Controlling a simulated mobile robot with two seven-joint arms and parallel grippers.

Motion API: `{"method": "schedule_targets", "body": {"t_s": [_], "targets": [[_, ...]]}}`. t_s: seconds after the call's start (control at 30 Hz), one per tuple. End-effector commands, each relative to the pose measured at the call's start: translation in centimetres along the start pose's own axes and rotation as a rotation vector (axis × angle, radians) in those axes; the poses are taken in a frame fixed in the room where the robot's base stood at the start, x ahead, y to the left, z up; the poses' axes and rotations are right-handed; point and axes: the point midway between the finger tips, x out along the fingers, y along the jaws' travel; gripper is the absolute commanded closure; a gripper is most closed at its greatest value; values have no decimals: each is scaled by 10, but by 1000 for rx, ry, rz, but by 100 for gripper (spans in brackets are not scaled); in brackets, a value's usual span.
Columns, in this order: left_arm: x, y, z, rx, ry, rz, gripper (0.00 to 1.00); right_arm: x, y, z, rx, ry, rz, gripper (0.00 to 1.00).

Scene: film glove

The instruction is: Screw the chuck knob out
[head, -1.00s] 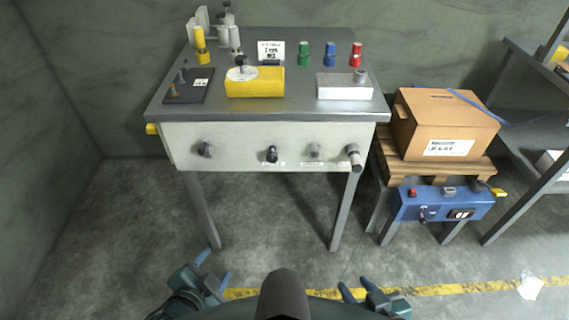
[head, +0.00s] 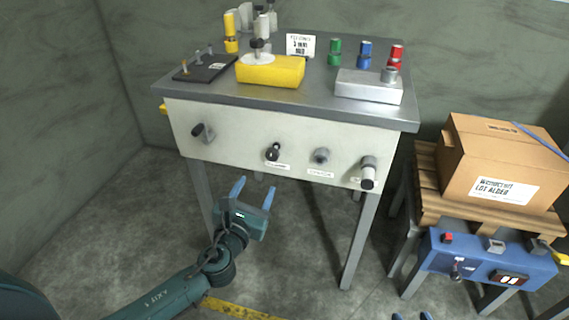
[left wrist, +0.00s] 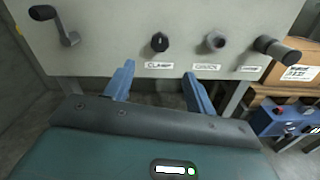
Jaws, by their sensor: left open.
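Several controls line the bench's pale front panel. A dark knob (head: 272,153) has a label reading CLAMP in the left wrist view (left wrist: 160,42). My left gripper (head: 253,190) is open and empty, below and in front of the panel. My right gripper (head: 411,316) shows only its separated fingertips.
A crank handle (head: 202,132) sticks out at the panel's left. The bench top (head: 215,93) carries a yellow block (head: 270,71), a silver block (head: 368,88) and coloured cylinders. A carton (head: 503,170) and a blue control box (head: 487,262) stand right. Floor before the bench is clear.

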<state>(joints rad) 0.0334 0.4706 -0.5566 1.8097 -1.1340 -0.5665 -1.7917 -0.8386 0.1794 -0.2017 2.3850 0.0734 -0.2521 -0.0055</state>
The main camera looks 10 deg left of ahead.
Motion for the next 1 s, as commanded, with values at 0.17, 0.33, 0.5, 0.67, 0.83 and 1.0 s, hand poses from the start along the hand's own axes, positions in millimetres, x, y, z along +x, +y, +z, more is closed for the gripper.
{"method": "schedule_targets", "body": {"t_s": [0.17,0.33,0.5,0.67,0.83,1.0], "targets": [[12,1,2,32,-11,3,45,-1,0,0,0,6,0,64],[43,1,2,30,-11,4,45,-2,1,0,-4,14,2,64],[80,0,2,26,-11,3,45,0,1,4,-15,17,0,64],[108,0,1,26,-9,2,45,4,-1,10,-29,9,-7,64],[127,0,1,26,-9,1,45,7,-2,15,-41,3,-12,64],[133,1,2,26,-8,1,45,7,-3,17,-47,-4,-14,64]]}}
